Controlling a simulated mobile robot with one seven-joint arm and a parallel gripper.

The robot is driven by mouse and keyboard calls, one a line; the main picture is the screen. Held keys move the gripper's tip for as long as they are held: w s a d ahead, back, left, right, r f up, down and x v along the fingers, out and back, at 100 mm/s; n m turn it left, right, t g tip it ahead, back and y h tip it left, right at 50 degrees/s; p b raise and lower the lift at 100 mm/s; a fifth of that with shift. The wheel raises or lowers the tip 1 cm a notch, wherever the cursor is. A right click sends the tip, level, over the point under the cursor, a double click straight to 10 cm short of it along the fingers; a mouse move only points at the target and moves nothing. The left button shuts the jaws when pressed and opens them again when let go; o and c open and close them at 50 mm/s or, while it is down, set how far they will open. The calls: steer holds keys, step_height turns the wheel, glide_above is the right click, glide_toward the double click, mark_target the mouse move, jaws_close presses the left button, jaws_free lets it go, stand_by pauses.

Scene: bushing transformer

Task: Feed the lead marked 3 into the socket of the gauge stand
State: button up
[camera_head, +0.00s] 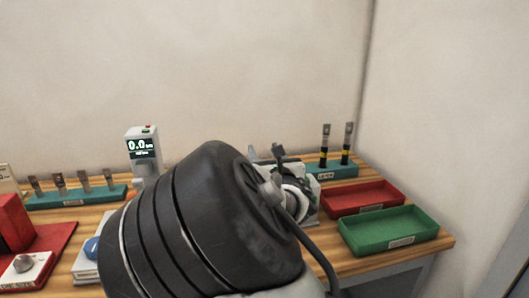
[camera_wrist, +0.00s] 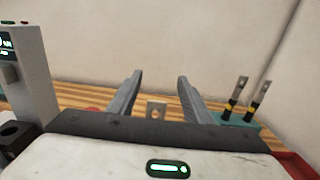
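The gauge stand (camera_head: 143,160) is a grey post with a lit display reading 0.0, left of my arm in the head view. In the wrist view its post (camera_wrist: 34,75) stands at the left edge, with a black block (camera_wrist: 14,138) low beside it. My gripper (camera_wrist: 160,76) has its two fingers spread. A metal lug with a hole (camera_wrist: 157,109) shows between them, with gaps on both sides. I cannot tell whether it is a lead's top. No number 3 is readable on any lead. In the head view my arm hides most of the gripper and the space below it.
A green rack (camera_head: 80,196) with several leads stands at the left. Another green rack (camera_head: 338,172) holds two yellow-banded leads at the back right. A red tray (camera_head: 362,197) and a green tray (camera_head: 388,231) lie at the right. A red block (camera_head: 14,223) stands far left.

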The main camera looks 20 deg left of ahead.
steer(key=shift+f, duration=0.1)
steer(key=p+v, duration=0.2)
steer(key=v, duration=1.5)
steer(key=shift+s, duration=0.25)
